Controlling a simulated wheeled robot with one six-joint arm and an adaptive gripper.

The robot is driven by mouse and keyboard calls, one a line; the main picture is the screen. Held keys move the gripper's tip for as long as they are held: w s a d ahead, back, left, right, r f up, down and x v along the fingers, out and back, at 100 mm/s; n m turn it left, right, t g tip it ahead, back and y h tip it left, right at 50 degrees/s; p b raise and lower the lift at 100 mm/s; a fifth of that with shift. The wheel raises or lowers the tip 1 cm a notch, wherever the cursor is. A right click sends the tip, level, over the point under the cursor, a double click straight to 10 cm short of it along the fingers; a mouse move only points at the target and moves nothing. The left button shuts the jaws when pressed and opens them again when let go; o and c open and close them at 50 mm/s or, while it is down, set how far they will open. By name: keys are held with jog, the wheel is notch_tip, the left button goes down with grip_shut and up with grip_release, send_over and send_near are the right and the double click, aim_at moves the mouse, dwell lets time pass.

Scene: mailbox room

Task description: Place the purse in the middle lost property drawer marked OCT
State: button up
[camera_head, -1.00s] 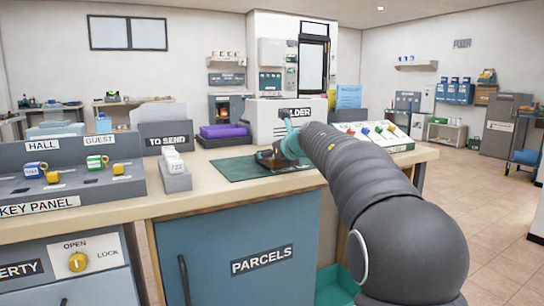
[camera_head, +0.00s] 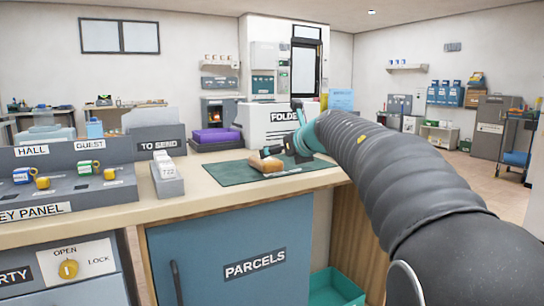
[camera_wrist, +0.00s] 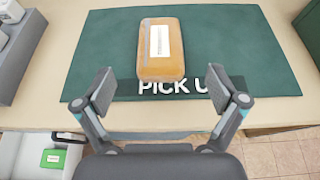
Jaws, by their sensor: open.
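The purse appears to be the tan-brown rounded block (camera_head: 266,164) lying on the green mat on the counter. In the wrist view the purse (camera_wrist: 161,55) has a white label and lies just beyond the PICK UP lettering. My gripper (camera_wrist: 172,92) is open and empty, its fingers spread wide on the near side of the purse, with a gap to it. In the head view my gripper (camera_head: 286,150) is beside the purse's right end. A lost property unit (camera_head: 70,285) shows at lower left, its label cut off to "RTY". No OCT mark is visible.
A key panel (camera_head: 60,190) with several keys and a card holder (camera_head: 167,176) stand left of the green mat (camera_head: 225,173). Below the counter are a PARCELS door (camera_head: 225,250) and a green bin (camera_head: 335,288). A purple-topped tray (camera_head: 216,135) is behind.

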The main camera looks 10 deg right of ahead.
jog(key=shift+v, duration=1.05)
